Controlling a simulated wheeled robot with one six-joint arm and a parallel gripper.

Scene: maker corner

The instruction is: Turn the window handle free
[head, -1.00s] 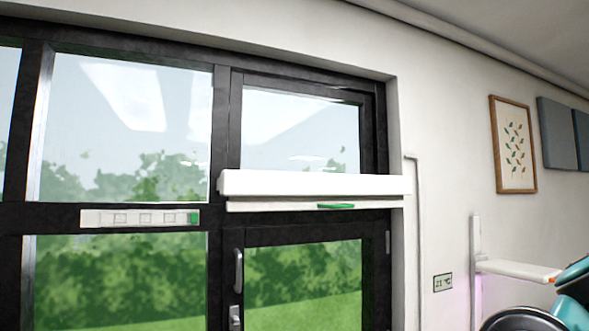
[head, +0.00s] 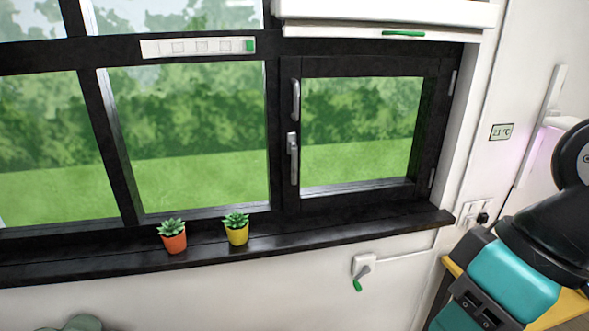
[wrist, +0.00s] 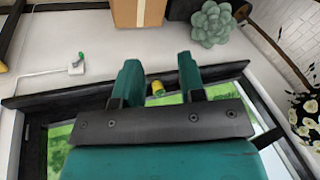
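A grey window handle (head: 292,155) hangs pointing down on the left frame of the small right-hand window sash (head: 360,130) in the head view. A second grey bar (head: 295,100) is fixed upright just above it. The sash looks closed. My gripper (wrist: 160,72) shows only in the wrist view, its two green fingers apart with nothing held between them. In the head view my arm is at the far right, away from the handle. The wrist view does not clearly show the handle.
An orange pot (head: 173,240) and a yellow pot (head: 237,232) with plants stand on the dark sill (head: 350,232), left of and below the handle. A crank with a green grip (head: 360,270) is on the wall below. A white blind box (head: 385,12) hangs above the sash.

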